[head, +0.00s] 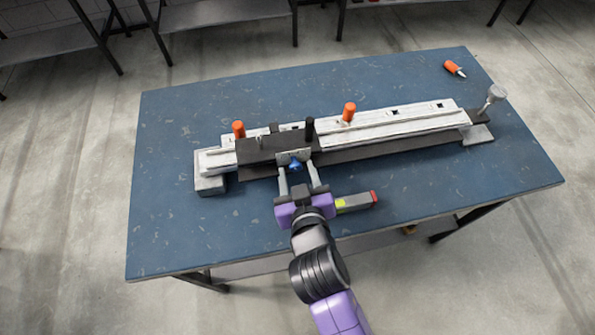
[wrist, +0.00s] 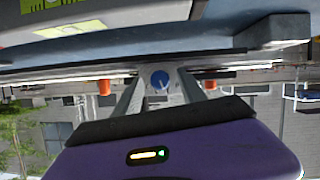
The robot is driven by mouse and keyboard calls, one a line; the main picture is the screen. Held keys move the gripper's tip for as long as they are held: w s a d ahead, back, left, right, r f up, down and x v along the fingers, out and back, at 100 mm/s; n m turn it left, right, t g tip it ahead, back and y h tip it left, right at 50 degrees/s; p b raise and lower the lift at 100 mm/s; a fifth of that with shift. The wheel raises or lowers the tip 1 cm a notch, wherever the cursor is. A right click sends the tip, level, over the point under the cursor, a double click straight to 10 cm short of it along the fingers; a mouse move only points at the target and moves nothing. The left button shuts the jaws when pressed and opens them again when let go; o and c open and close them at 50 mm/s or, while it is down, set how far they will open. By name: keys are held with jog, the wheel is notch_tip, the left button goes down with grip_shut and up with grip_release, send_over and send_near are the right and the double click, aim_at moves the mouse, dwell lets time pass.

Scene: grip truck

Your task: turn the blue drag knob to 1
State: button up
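The blue drag knob (head: 295,167) sits on the front face of the dark carriage of a long rail device on the table. It also shows as a blue disc in the wrist view (wrist: 160,79). My gripper (head: 297,182) is in front of the knob, with its two fingers apart, one on each side of it. In the wrist view the fingers (wrist: 161,90) also stand left and right of the knob, with gaps visible. I cannot tell whether either finger touches it. No number or scale mark is readable around the knob.
The grey rail device (head: 400,127) runs across the blue table (head: 460,185). Two orange knobs (head: 349,111) (head: 238,129) stand up from it. An orange-tipped tool (head: 454,68) lies at the back right. A grey bar with a red end (head: 357,201) shows right of my gripper. The front right table is clear.

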jog(key=v, duration=0.6)
jog(key=shift+s+b, duration=0.25)
jog(key=shift+b, duration=0.05)
jog(key=shift+s+d+r, duration=0.2)
jog(key=shift+s+r, duration=0.05)
jog(key=shift+s, duration=0.3)
